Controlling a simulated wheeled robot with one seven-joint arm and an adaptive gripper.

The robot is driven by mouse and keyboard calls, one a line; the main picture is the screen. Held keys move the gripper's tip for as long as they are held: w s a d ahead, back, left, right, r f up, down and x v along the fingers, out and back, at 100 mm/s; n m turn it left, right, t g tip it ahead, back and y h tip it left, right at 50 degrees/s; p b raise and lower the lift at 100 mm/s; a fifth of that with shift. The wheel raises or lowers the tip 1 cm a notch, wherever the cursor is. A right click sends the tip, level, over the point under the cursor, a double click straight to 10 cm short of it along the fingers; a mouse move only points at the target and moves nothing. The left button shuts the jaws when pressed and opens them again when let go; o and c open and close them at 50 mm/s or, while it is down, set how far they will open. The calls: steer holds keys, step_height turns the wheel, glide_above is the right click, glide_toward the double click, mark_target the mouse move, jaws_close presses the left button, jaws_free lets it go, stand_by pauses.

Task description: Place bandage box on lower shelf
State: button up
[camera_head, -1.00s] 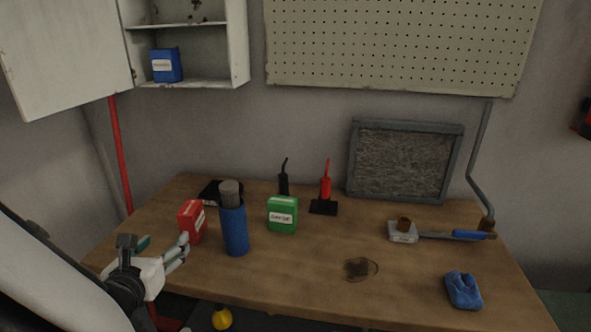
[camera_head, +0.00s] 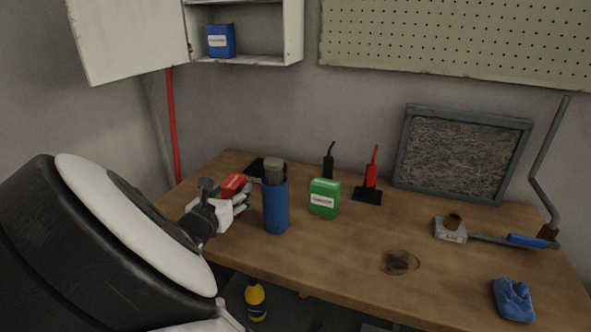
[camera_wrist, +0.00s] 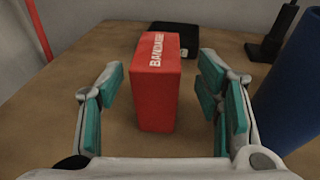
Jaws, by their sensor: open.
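The bandage box is a red box (camera_wrist: 155,85) with white "BANDAGE" lettering, upright on the wooden bench (camera_head: 330,255). In the wrist view it stands between the two open fingers of my gripper (camera_wrist: 160,105), with a gap on each side. In the head view my gripper (camera_head: 236,204) partly covers the red box (camera_head: 232,183). The lower shelf (camera_head: 262,60) of the white wall cabinet at the top left holds a blue labelled box (camera_head: 221,41) on its left side. The shelf has bare room to the right of that box.
A tall blue cylinder (camera_head: 275,207) stands close to the right of my gripper. A green box (camera_head: 324,198) is beyond it. The open cabinet door (camera_head: 128,40) hangs to the left. A dark flat object (camera_wrist: 175,38) lies behind the red box.

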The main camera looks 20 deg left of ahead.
steer(key=shift+x, duration=1.45)
steer(key=shift+c, duration=0.5)
jaws_close()
steer(key=shift+r, duration=0.1)
